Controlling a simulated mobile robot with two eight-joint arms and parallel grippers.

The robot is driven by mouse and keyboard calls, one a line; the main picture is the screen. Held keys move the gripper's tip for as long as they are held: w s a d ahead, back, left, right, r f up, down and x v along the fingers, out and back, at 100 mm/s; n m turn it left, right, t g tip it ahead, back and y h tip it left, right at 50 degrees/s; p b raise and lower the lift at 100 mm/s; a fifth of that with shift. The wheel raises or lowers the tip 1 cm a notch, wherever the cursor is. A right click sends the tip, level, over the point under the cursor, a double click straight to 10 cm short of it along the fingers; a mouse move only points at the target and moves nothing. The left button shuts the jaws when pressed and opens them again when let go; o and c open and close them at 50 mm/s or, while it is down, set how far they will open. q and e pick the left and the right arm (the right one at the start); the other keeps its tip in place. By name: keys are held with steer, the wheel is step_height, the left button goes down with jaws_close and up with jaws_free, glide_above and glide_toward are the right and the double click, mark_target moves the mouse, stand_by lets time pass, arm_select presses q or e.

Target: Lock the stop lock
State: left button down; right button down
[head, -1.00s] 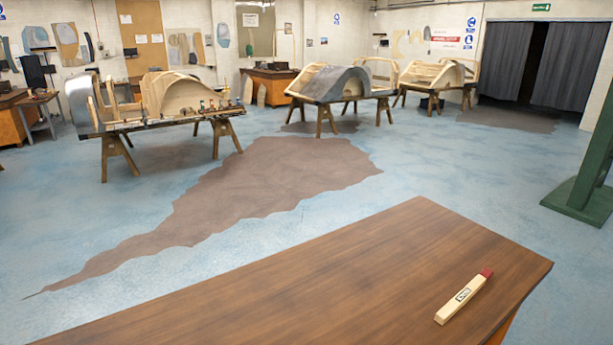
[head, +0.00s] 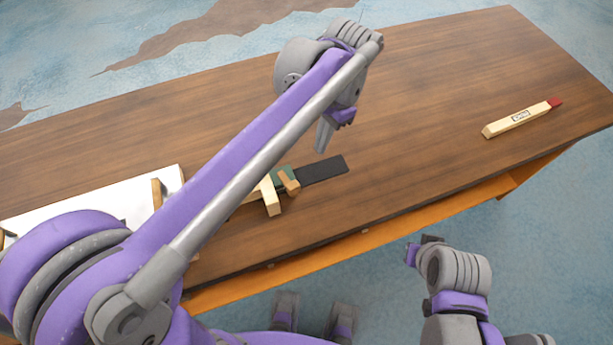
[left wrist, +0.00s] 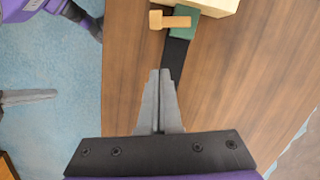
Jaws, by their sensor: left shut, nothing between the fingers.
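The likely stop lock is a small assembly on the brown table (head: 420,100). It has a green block (head: 282,177), a tan wooden peg (head: 289,182) with a wider head, a pale wooden bar (head: 269,196) and a flat black strip (head: 322,170) running right. My left forearm hides part of it in the head view. My left gripper (head: 325,135) is shut and empty, above and beyond the black strip. In the left wrist view its fingertips (left wrist: 160,72) point toward the strip (left wrist: 176,52), with the green block (left wrist: 185,22) and T-shaped peg (left wrist: 170,20) beyond. My right gripper (head: 420,250) hangs off the table's front edge.
A pale wooden stick with a red end and label (head: 522,118) lies at the right of the table. A white board (head: 95,205) with wooden pieces lies at the left, partly behind my arm. The table between the strip and the stick is clear.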

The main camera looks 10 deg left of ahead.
mark_target(287, 180)
arm_select(q)
steer(key=shift+m+g, duration=0.3)
steer(key=shift+m, duration=0.2)
steer(key=x, duration=0.3)
steer(key=d+x, duration=0.1)
steer(key=x, duration=0.2)
steer(key=w+b+x, duration=0.1)
steer(key=x, duration=0.2)
steer(key=shift+d+f, duration=0.15)
steer(key=shift+d, duration=0.15)
steer(key=shift+s+a+f, duration=0.2)
steer(key=shift+s+a, duration=0.9)
steer(key=shift+a, duration=0.05)
steer(key=shift+s+a, duration=0.35)
